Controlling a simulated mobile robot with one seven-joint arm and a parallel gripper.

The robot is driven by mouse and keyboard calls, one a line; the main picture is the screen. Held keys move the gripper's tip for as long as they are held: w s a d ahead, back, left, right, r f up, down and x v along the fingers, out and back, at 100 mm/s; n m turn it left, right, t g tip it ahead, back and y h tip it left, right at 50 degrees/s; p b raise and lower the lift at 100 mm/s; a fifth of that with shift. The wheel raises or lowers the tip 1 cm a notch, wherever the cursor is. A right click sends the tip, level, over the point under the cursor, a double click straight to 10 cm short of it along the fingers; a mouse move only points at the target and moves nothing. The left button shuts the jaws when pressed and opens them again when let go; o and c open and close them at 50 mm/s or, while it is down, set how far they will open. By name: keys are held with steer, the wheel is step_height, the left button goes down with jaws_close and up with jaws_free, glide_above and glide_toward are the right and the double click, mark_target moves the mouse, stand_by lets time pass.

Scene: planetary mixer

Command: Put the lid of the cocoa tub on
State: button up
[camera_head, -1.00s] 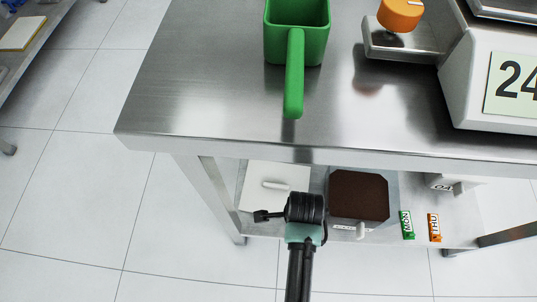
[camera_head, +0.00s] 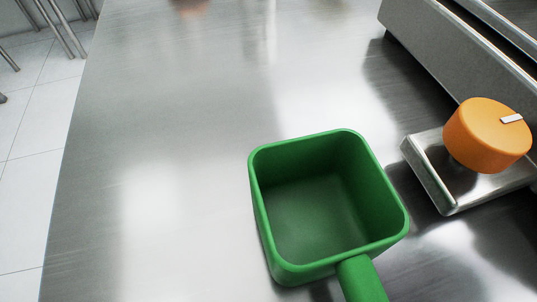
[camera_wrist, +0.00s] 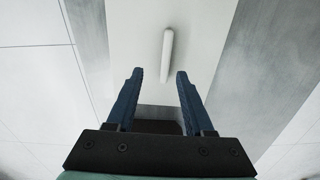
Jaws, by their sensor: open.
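In the wrist view, a white flat panel with a raised white bar handle (camera_wrist: 167,54) looks like the lid (camera_wrist: 205,30) of the cocoa tub. My gripper (camera_wrist: 160,75) is open, with its two blue fingers apart and nothing seen between the tips. The handle appears beyond the fingertips, roughly in line with the gap; I cannot tell the exact distance. The cocoa tub is not clearly in view now, and the head view shows neither lid, tub nor gripper.
In the head view, a green square container (camera_head: 285,275) with a handle stands on the steel table (camera_head: 160,150). An orange round knob (camera_head: 485,138) sits on a metal ledge at the right. The table's left part is clear. Grey metal surface (camera_wrist: 275,60) shows beside the lid.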

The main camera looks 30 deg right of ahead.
steer(key=shift+w+f+b, duration=0.15)
steer(key=shift+f+b, duration=0.6)
steer(key=shift+f, duration=0.4)
steer(key=shift+w+f+b, duration=0.2)
steer(key=shift+f+b, duration=0.6)
steer(key=shift+f, duration=0.3)
steer(key=shift+w+f+b, duration=0.15)
steer(key=shift+f+b, duration=0.6)
steer(key=shift+f, duration=0.4)
steer(key=shift+r, duration=0.1)
jaws_close()
